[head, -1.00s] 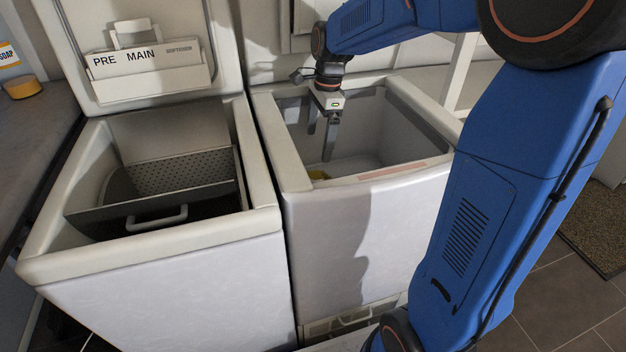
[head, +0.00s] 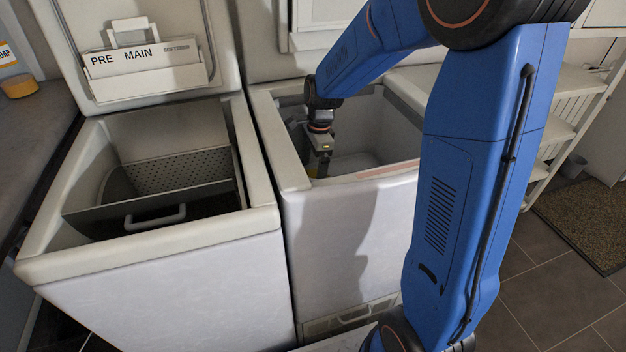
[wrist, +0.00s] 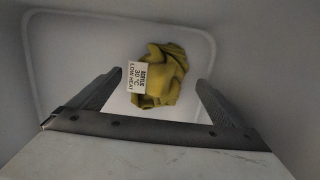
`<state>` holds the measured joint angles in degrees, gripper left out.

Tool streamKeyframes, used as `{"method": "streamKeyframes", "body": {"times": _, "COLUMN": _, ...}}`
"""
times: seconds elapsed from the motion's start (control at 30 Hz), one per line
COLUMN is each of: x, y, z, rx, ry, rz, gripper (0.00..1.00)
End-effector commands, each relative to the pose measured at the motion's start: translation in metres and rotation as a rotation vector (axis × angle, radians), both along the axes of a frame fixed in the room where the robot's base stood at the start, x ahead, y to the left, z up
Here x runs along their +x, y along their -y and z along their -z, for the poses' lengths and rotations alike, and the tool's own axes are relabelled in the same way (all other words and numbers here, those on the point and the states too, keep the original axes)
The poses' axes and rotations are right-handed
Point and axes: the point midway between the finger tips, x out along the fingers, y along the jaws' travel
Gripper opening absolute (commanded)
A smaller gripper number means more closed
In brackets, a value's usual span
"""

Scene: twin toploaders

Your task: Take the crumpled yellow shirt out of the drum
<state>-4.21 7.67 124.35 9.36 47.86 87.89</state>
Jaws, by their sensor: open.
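The crumpled yellow shirt (wrist: 165,78) lies on the pale floor of the right machine's drum in the wrist view. A white care label (wrist: 138,83) on it reads "30 °C" and "low heat". My gripper (wrist: 152,88) is open, its two fingers pointing down on either side of the shirt in the picture, with the shirt beyond the tips. In the head view my gripper (head: 322,168) is lowered inside the right machine (head: 340,230), near its left side. The front wall hides the fingertips and nearly all of the shirt there.
The left machine (head: 155,245) stands open beside it, with a perforated drum and a handled flap (head: 155,218). The right machine's rim surrounds my wrist. A shelf unit (head: 560,125) stands to the right.

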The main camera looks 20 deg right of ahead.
Motion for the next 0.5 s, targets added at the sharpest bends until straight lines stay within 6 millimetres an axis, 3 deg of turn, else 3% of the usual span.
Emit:
{"method": "streamKeyframes", "body": {"times": 0.33, "x": -0.0001, "y": -0.0012, "z": 0.0092, "rx": 0.001, "ry": 0.001, "rz": 0.000, "gripper": 0.96}}
{"method": "streamKeyframes", "body": {"times": 0.37, "x": -0.0001, "y": -0.0012, "z": 0.0092, "rx": 0.000, "ry": 0.001, "rz": 0.000, "gripper": 0.94}}
{"method": "streamKeyframes", "body": {"times": 0.5, "x": -0.0002, "y": -0.0011, "z": 0.0091, "rx": 0.000, "ry": 0.001, "rz": 0.000, "gripper": 0.61}}
